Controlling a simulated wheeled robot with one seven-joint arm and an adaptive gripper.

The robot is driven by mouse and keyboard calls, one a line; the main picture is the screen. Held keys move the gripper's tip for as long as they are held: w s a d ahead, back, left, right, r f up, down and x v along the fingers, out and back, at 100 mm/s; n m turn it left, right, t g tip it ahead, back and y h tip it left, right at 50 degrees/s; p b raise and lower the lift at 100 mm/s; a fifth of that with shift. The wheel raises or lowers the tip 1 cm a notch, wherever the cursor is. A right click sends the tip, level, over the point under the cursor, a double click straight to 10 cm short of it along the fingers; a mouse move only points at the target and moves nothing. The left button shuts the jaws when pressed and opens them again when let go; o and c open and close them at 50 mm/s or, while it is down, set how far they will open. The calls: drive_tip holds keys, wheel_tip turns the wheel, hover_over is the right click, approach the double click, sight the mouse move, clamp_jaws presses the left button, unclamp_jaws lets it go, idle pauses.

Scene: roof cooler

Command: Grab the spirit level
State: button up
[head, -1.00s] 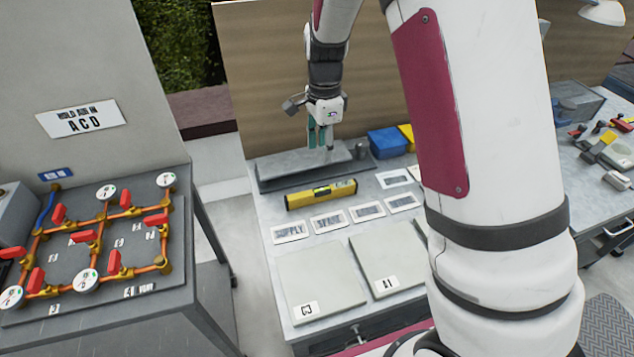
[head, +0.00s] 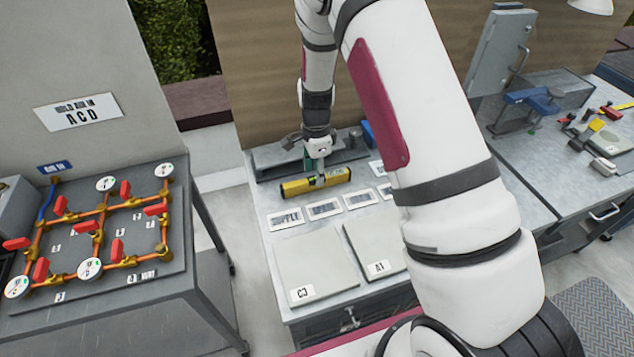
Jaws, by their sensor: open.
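The yellow spirit level (head: 298,187) lies on the bench in the middle of the head view, long side running left to right, behind a row of small label plates. My gripper (head: 317,176) points down right at the level, over its middle-right part. Its teal fingers are open and look to be at about the level's height. Whether they touch it or straddle it cannot be told from this view.
Label plates (head: 324,209) and two pale panels (head: 313,262) lie in front. A pipe board with red valves (head: 100,240) stands left; a bench with a blue vise (head: 535,103) stands right.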

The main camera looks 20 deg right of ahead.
drive_tip(key=shift+f, duration=1.45)
drive_tip(key=shift+c, duration=0.3)
clamp_jaws()
drive_tip(key=shift+r, duration=0.1)
